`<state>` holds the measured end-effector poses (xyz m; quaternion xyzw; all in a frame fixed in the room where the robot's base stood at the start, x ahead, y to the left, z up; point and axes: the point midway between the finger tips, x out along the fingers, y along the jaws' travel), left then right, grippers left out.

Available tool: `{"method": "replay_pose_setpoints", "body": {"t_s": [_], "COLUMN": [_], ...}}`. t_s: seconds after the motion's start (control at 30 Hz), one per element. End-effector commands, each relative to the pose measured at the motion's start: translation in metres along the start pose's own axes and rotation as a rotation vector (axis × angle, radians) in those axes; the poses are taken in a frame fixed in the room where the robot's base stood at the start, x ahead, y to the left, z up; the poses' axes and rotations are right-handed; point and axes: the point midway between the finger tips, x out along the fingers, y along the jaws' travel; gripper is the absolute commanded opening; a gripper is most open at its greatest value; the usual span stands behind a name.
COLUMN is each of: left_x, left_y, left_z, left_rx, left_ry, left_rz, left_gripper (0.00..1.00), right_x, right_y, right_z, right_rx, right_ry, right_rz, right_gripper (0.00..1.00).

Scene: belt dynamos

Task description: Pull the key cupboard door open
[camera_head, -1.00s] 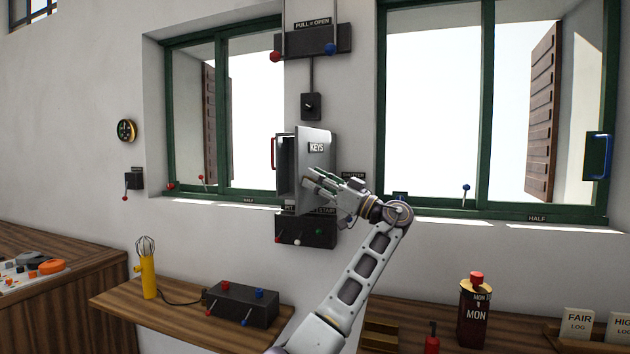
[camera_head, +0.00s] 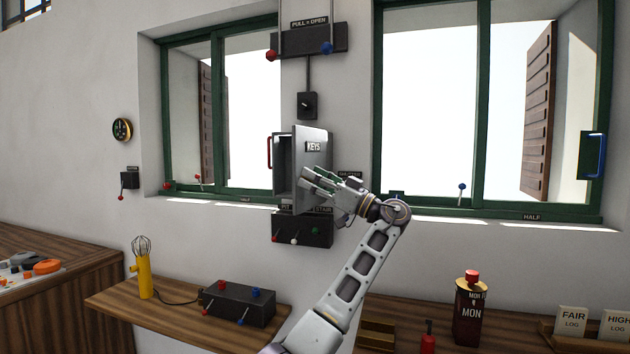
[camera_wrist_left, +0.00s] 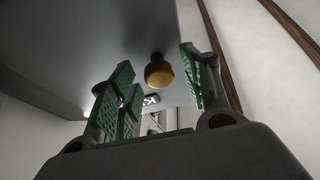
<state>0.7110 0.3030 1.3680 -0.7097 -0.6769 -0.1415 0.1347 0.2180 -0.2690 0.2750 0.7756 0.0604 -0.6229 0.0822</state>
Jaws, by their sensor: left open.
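The key cupboard (camera_head: 283,172) is a grey box on the wall between the two windows. Its grey door (camera_head: 316,165), labelled KEYS, stands ajar, with a dark gap at its left side. My left gripper (camera_head: 307,179) is at the lower part of the door's front, with its fingers open. In the left wrist view, a round brass knob (camera_wrist_left: 158,72) sticks out from the grey door panel (camera_wrist_left: 110,35). The knob lies between the spread green-padded fingers of my left gripper (camera_wrist_left: 160,85), with gaps on both sides. My right gripper is out of view.
A black switch box (camera_head: 300,230) with small levers is just below the cupboard. A PULL = OPEN lever box (camera_head: 312,38) is above it. A shelf (camera_head: 125,303) with a yellow whisk-topped device (camera_head: 147,275) is lower left. A red-capped MON canister (camera_head: 470,312) stands lower right.

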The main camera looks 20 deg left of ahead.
Motion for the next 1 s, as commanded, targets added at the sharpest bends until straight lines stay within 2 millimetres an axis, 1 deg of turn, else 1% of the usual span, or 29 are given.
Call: {"method": "replay_pose_setpoints", "body": {"t_s": [0.17, 0.37, 0.57, 0.9, 1.0], "left_x": [-0.003, -0.016, -0.042, -0.092, -0.104], "left_y": [0.0, 0.001, 0.001, 0.001, 0.001], "left_z": [0.0, 0.001, 0.0, -0.001, 0.0], "left_rx": [0.001, 0.001, 0.0, 0.0, 0.0], "left_ry": [0.0, -0.001, -0.001, 0.001, 0.0], "left_rz": [0.0, 0.001, 0.002, 0.002, 0.001], "left_gripper": [0.48, 0.48, 0.48, 0.48, 0.48], "right_x": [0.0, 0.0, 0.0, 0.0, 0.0], "right_y": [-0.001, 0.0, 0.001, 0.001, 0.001], "right_z": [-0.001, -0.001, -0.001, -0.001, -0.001], "right_rx": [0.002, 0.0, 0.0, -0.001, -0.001], "right_ry": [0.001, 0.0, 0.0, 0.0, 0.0], "right_rz": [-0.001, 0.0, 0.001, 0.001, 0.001], "right_gripper": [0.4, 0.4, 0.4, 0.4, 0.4]}}
